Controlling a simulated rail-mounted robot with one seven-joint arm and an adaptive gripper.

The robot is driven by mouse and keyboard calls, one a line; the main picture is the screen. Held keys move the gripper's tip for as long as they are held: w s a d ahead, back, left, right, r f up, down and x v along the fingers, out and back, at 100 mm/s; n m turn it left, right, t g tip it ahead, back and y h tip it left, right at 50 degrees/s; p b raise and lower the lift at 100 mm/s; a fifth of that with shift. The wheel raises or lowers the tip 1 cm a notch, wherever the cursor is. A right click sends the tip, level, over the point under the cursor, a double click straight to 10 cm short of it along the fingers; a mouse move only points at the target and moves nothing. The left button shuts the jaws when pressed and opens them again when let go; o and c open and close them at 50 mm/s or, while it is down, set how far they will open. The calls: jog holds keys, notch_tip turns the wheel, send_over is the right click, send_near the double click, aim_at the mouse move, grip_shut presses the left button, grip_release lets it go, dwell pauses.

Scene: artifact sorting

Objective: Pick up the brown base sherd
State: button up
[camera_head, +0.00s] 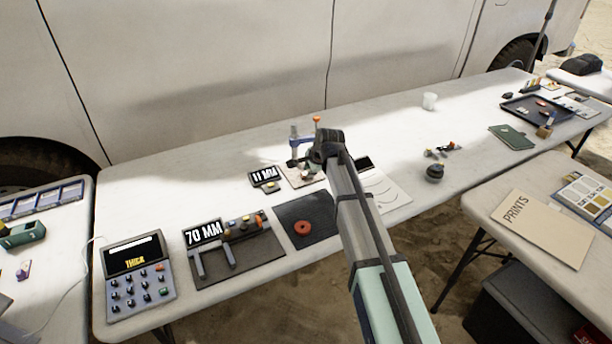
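My arm reaches from the bottom of the head view over the middle of the long table. Its dark end, with my gripper (318,158), is low over a pale board (295,181) beside a blue-and-grey stand (305,140). The fingers are too small and partly hidden by the wrist, so I cannot tell if they are open or hold anything. A small brownish piece (307,177) shows just below the gripper; I cannot tell whether it is the brown base sherd or whether they touch.
A keypad device (136,274), a "70 MM" gauge (203,233) and an "11 MM" display (265,175) stand left of my arm. The van (230,70) borders the back.

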aim_at(308, 181)
jog(key=shift+d+p+x, duration=0.2)
jog(key=shift+p+x, duration=0.05)
jog(key=shift+x, duration=1.1)
jog(key=shift+d+p+x, duration=0.15)
jog(key=shift+p+x, duration=0.1)
jog(key=shift+x, duration=1.1)
jog(key=shift+w, duration=0.15)
grip_shut()
